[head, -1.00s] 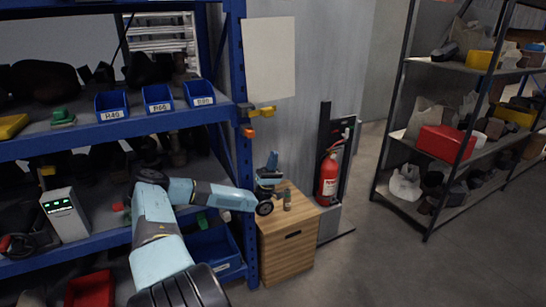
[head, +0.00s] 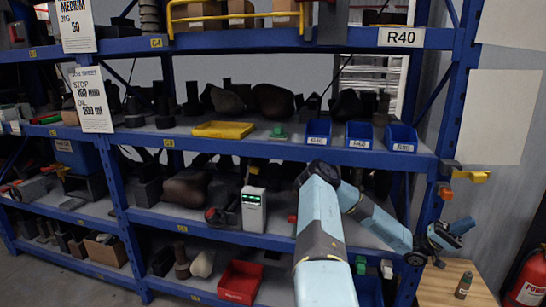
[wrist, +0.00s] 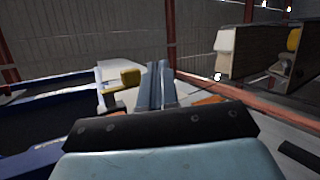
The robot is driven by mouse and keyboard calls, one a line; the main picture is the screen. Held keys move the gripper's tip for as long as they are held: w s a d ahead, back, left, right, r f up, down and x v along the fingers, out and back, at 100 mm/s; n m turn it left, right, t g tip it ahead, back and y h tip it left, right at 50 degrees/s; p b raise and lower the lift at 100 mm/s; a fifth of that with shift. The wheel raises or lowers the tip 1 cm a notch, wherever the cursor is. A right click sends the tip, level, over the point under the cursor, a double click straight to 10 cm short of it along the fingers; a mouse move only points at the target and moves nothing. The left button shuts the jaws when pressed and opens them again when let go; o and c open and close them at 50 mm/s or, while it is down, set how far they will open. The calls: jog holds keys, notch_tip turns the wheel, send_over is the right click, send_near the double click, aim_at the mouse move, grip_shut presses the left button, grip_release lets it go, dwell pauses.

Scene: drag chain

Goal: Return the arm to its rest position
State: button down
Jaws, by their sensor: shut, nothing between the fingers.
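My light-blue arm reaches up from the bottom in the head view, bends in front of the blue rack and slopes down to the right. My gripper (head: 462,227) is at the far right, beside the rack's right post and above a wooden cabinet (head: 440,284). It is shut with nothing held. In the wrist view the two grey fingers (wrist: 156,86) lie together, pointing away, with no object between them. The arm is extended sideways.
The blue rack (head: 290,150) holds blue bins (head: 360,135), a yellow tray (head: 223,130), a red bin (head: 240,282) and a white device (head: 253,209). A small dark cylinder (head: 464,285) stands on the cabinet. A fire extinguisher (head: 530,282) is at the right edge.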

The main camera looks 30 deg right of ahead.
jog(key=w+a+r+n+t+y, duration=0.1)
jog(key=w+a+r+n+t, duration=0.2)
jog(key=w+a+t, duration=0.55)
jog(key=w+a+r+n+t+y, duration=0.15)
jog(key=w+a+n+t, duration=0.35)
jog(key=a, duration=0.7)
jog(key=w+a+r+n+t, duration=0.25)
jog(key=w+a+t, duration=0.35)
jog(key=a+t, duration=0.4)
jog(key=s+a+r+n+t, duration=0.1)
jog(key=a+r+n+t, duration=0.2)
jog(key=a, duration=0.7)
jog(key=a+r+n+t+y, duration=0.1)
jog(key=a+r+n+t, duration=0.2)
jog(key=a+r, duration=0.3)
jog(key=s+a+r+n+t+y, duration=0.1)
jog(key=a+r+n+t, duration=0.3)
jog(key=a, duration=1)
jog(key=shift+s+a+r+t, duration=0.15)
jog(key=shift+s+r+t, duration=0.05)
jog(key=shift+s+t, duration=0.2)
jog(key=shift+w+y, duration=0.1)
jog(key=shift+y, duration=0.15)
